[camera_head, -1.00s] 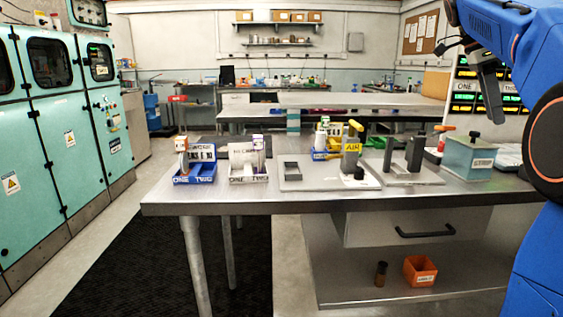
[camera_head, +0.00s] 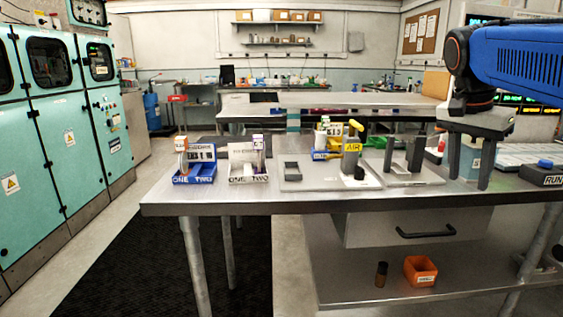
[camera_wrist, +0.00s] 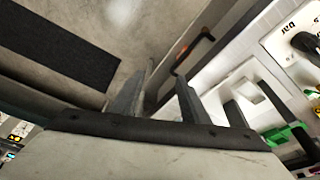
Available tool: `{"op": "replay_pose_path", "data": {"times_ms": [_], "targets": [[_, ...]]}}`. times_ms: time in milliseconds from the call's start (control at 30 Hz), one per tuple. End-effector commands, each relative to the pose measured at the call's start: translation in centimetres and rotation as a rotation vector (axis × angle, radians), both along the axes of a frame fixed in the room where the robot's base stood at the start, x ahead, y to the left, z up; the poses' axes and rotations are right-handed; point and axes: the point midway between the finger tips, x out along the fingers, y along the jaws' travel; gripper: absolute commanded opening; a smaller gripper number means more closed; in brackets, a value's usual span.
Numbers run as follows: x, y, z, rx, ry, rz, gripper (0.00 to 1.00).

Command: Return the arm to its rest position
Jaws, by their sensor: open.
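My gripper (camera_head: 470,165) hangs from the blue arm at the right of the head view, fingers pointing down. Its two dark fingers are spread apart with nothing between them. In the head view it overlaps the right part of the metal workbench (camera_head: 290,202) and partly hides a green-grey box (camera_head: 471,162). In the wrist view the fingers (camera_wrist: 158,95) are apart and empty, with floor and the bench's drawer side behind them.
Blue tray (camera_head: 195,178) and white tray (camera_head: 248,178) stand on the bench's left part. A fixture with a yellow AIR handle (camera_head: 352,150) and grey upright blocks (camera_head: 414,155) stand nearer the gripper. A RUN button box (camera_head: 543,173) is at right. An orange bin (camera_head: 420,270) sits below.

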Motion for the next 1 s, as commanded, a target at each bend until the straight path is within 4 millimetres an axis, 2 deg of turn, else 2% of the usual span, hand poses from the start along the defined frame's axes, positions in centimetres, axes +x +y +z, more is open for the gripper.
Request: {"op": "replay_pose_path", "data": {"times_ms": [33,300,600,700,833,1000], "targets": [[-1.3,0.9,-1.3,0.003,-0.003,0.070,0.41],[-6.7,5.3,-9.3,0.012,-0.038,0.468,0.41],[-13.1,9.4,-19.3,-0.018,-0.097,0.869,0.41],[-14.7,10.3,-22.1,-0.034,-0.117,0.971,0.41],[-16.0,11.0,-24.5,-0.051,-0.133,1.056,0.41],[-16.6,11.3,-25.6,-0.061,-0.141,1.095,0.41]]}}
